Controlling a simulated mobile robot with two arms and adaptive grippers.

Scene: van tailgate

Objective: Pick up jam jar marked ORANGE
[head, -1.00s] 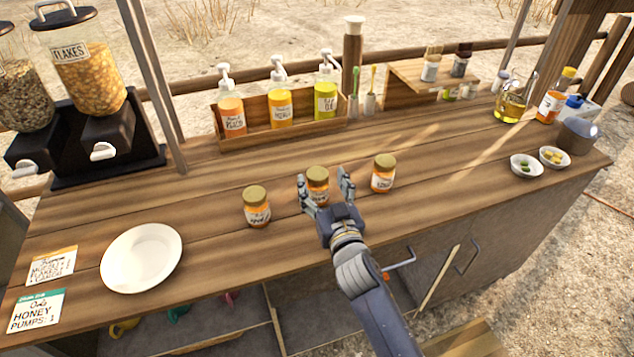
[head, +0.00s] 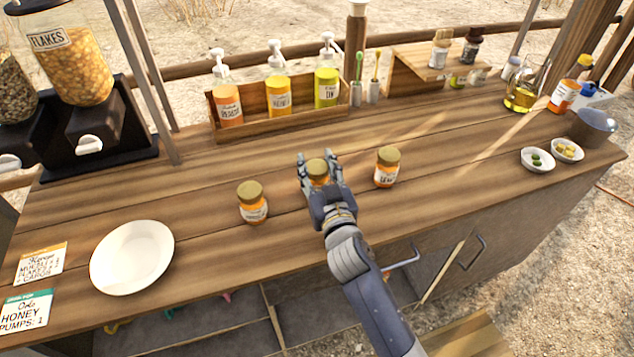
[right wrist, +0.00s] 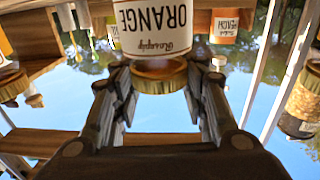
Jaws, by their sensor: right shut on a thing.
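The jam jar marked ORANGE (right wrist: 155,28) shows its label upside down in the right wrist view, with its gold lid (right wrist: 158,72) between the fingers. In the head view it is the middle jar (head: 317,170) of three, with an orange body and gold lid, partly hidden by my gripper. My right gripper (head: 319,174) is shut on it, a finger on each side. I cannot tell whether the jar is clear of the counter. Similar jars stand at its left (head: 252,203) and right (head: 387,168), apart from it. My left gripper is not in view.
A white plate (head: 132,258) and order cards (head: 40,262) lie at the left of the wooden counter (head: 200,190). A wooden rack (head: 300,112) with pump bottles stands behind the jars. Small bowls (head: 537,160) sit at the right. The counter around the jars is mostly clear.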

